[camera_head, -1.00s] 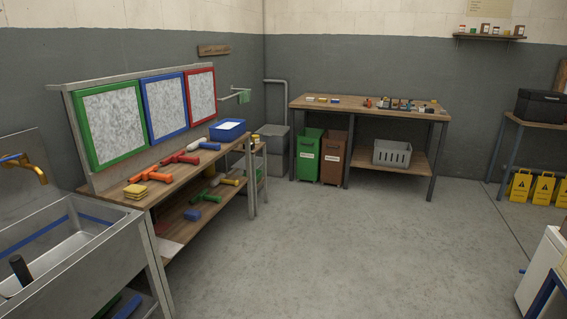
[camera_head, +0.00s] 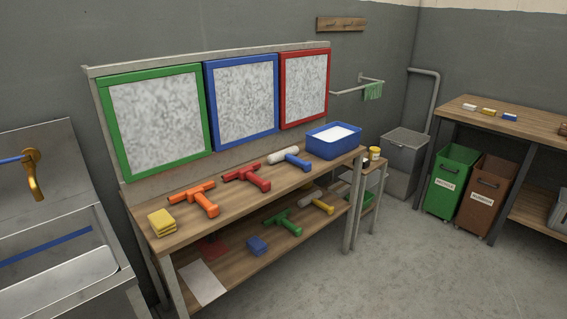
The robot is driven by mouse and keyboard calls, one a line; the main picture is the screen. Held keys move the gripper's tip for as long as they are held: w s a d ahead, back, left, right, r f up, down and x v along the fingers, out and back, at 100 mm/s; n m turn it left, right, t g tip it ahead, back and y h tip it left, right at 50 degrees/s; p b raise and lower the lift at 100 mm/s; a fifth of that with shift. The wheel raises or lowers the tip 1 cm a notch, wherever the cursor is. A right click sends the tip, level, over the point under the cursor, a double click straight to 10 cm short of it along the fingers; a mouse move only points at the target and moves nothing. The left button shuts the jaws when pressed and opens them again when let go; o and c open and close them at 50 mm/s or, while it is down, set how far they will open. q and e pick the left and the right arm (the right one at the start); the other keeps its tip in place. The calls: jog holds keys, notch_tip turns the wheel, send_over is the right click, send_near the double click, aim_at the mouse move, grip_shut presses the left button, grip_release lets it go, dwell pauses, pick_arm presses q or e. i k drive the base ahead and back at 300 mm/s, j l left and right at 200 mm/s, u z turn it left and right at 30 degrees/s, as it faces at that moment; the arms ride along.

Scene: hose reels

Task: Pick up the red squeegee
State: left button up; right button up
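The red squeegee (camera_head: 248,177) lies on the wooden top of the workbench (camera_head: 168,239), below the blue-framed panel. An orange squeegee (camera_head: 196,197) lies to its left. A blue-handled roller with a white head (camera_head: 289,158) lies to its right. A green squeegee (camera_head: 284,222) rests on the lower shelf. Neither of my grippers shows in the view.
A blue tub (camera_head: 333,141) stands at the right end of the bench, and yellow sponges (camera_head: 161,223) lie at its left end. A metal sink (camera_head: 62,275) stands close on the left. Green (camera_head: 451,180) and brown (camera_head: 486,192) bins stand at right. The floor before the bench is clear.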

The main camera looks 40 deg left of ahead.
aim_at(246, 172)
jog(key=i+l+u, duration=0.15)
jog(key=i, duration=0.85)
jog(key=i+u, duration=0.35)
jog(key=i+l+u, duration=0.2)
jog(key=u, duration=0.2)
jog(key=i+l+u, duration=0.35)
jog(key=j, duration=0.1)
